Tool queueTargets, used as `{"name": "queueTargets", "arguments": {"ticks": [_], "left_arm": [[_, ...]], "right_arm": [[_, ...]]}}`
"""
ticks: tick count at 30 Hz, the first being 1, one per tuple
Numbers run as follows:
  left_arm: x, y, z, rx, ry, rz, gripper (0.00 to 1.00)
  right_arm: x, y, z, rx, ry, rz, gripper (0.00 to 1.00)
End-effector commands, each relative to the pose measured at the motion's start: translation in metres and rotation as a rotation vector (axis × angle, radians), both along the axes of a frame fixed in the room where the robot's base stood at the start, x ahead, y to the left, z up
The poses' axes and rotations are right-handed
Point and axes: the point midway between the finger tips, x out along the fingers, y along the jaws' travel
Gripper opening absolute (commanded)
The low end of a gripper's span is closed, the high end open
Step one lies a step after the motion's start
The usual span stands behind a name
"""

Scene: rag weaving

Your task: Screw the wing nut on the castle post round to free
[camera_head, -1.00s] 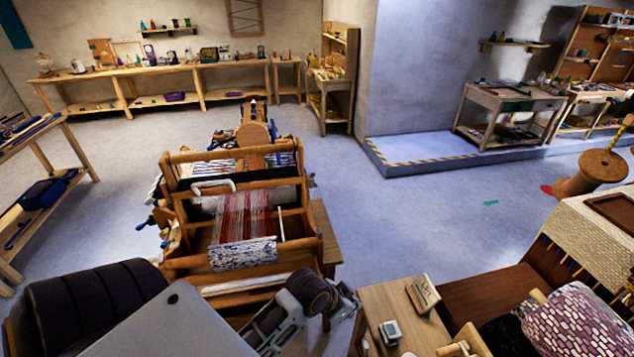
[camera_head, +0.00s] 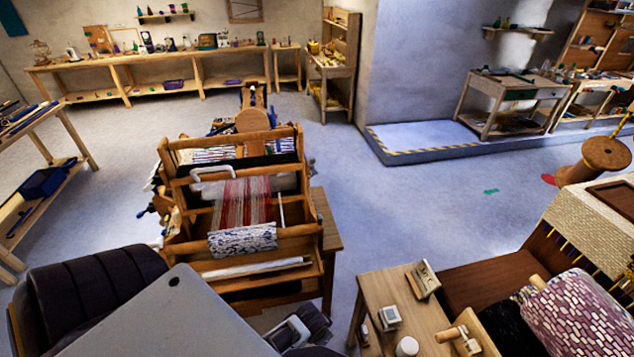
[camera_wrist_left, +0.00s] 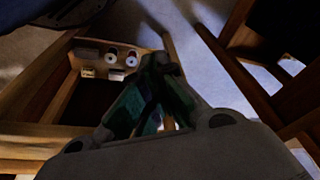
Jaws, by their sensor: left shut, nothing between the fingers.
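The loom (camera_head: 240,205) stands left of centre in the head view, with red and white warp and a patterned cloth on it. Its wooden castle frame (camera_head: 178,158) rises at the back. I cannot make out the wing nut or tell which upright is the castle post. My left gripper (camera_wrist_left: 163,66) shows in the left wrist view, its dark green fingers together and empty. In the head view only part of that arm shows at the bottom edge, below and in front of the loom; its fingertips are hidden. My right gripper is not in view.
A small wooden table (camera_head: 377,285) with little boxes and a white jar (camera_head: 407,346) stands right of the loom. A brown bench (camera_head: 480,283) and purple woven cloth (camera_head: 575,315) are further right. Open floor (camera_head: 420,210) lies beyond the table.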

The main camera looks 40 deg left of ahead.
Motion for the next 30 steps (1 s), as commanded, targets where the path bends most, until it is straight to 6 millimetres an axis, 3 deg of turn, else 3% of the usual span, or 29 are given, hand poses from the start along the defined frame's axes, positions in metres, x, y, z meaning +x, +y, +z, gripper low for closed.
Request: {"name": "queueTargets", "arguments": {"ticks": [3, 12, 30], "left_arm": [[-0.008, 0.001, -0.032, 0.001, 0.013, -0.002, 0.00], [-0.034, 0.004, -0.103, 0.003, 0.037, -0.007, 0.00], [-0.115, 0.017, -0.224, 0.008, 0.084, -0.017, 0.00]], "right_arm": [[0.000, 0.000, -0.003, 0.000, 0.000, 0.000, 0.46], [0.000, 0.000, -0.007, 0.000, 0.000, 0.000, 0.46], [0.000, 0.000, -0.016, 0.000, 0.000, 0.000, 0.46]]}}
